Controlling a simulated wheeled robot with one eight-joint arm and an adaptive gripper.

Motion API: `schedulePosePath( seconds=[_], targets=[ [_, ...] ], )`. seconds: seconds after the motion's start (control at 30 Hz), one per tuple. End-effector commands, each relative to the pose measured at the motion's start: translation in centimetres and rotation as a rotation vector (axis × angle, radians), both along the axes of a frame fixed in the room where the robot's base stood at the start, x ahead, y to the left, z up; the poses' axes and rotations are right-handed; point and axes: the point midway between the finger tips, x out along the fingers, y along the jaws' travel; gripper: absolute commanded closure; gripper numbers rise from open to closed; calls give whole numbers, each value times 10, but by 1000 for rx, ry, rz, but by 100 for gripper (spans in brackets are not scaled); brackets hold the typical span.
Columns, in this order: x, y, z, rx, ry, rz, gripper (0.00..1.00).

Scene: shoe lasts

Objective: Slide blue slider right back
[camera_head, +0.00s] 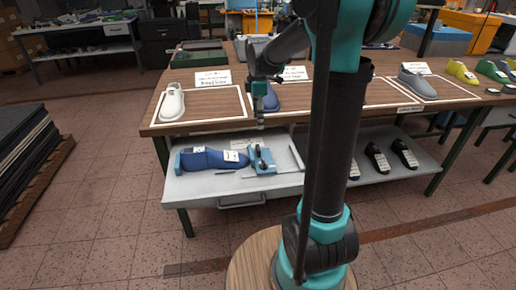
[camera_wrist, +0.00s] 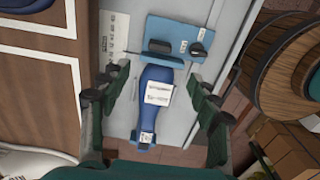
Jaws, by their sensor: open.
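The blue slider (camera_head: 261,158) is a blocky blue piece with dark knobs. It stands on the pulled-out grey drawer (camera_head: 225,187), at the right end of a dark blue shoe last (camera_head: 208,159) with white labels. In the wrist view the slider (camera_wrist: 180,40) lies at the top, close to one end of the last (camera_wrist: 157,76). My gripper (camera_head: 260,122) hangs above the drawer near the slider. In the wrist view my gripper (camera_wrist: 155,82) is open and empty, its fingers on either side of the last, seen from above. Whether it touches anything cannot be told.
A wooden tabletop (camera_head: 213,104) above the drawer holds a white shoe last (camera_head: 172,102), another blue last (camera_head: 271,100) and a grey last (camera_head: 417,84).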

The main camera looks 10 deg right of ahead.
Motion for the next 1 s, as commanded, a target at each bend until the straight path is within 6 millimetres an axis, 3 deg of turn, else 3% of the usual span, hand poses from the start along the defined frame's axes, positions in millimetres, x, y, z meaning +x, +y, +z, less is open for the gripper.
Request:
schedulePosePath(
  seconds=[0.6, 0.8, 1.0],
  targets=[
    [1, 0, -117, 0, -1, -2, 38],
    [0, 0, -139, 0, -1, -3, 38],
    [0, 0, -146, 0, -1, -3, 38]
  ],
)
